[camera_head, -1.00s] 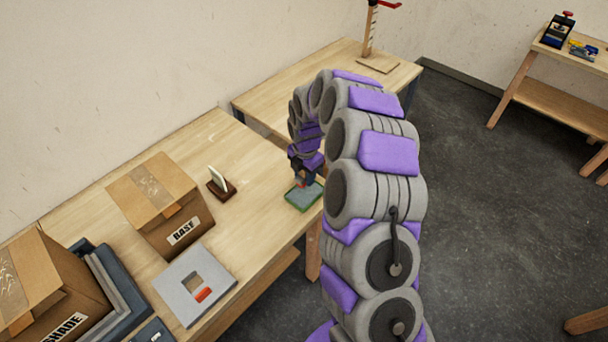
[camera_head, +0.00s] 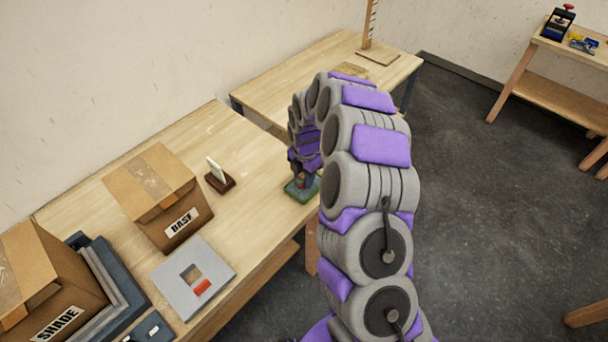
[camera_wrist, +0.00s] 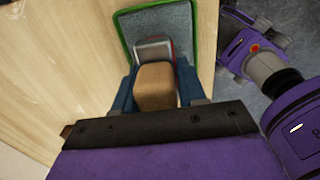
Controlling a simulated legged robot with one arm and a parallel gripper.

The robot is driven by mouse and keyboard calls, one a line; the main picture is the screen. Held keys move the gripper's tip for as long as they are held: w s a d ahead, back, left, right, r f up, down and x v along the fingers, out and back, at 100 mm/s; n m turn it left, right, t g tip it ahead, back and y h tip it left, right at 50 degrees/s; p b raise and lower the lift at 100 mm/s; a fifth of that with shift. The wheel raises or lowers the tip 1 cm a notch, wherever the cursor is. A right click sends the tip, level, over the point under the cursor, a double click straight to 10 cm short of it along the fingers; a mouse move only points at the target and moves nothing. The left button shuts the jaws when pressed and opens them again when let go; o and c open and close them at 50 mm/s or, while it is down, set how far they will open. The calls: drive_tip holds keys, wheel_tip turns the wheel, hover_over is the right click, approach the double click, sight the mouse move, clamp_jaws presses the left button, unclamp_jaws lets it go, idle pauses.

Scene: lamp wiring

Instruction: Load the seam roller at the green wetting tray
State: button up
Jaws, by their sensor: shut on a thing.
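The green-rimmed wetting tray (camera_head: 289,193) with a grey pad sits near the front right edge of the near bench. My gripper (camera_head: 303,180) is low over it and hides most of it. In the wrist view, my gripper (camera_wrist: 157,82) is shut on the seam roller (camera_wrist: 155,88), with its tan handle between the blue fingers. The roller's pale head in a red frame lies over the grey pad of the tray (camera_wrist: 157,22). Whether the head touches the pad cannot be told for certain.
A small dark stand (camera_head: 221,181) with a pale card is left of the tray. The BASE box (camera_head: 160,195), grey plate (camera_head: 180,290) and SHADE box (camera_head: 40,290) stand further left. A second bench (camera_head: 320,80) is behind.

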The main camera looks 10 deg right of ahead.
drive_tip(key=shift+f, duration=0.45)
idle(1.8)
drive_tip(key=shift+r+p, duration=1.4)
drive_tip(key=shift+r, duration=2.15)
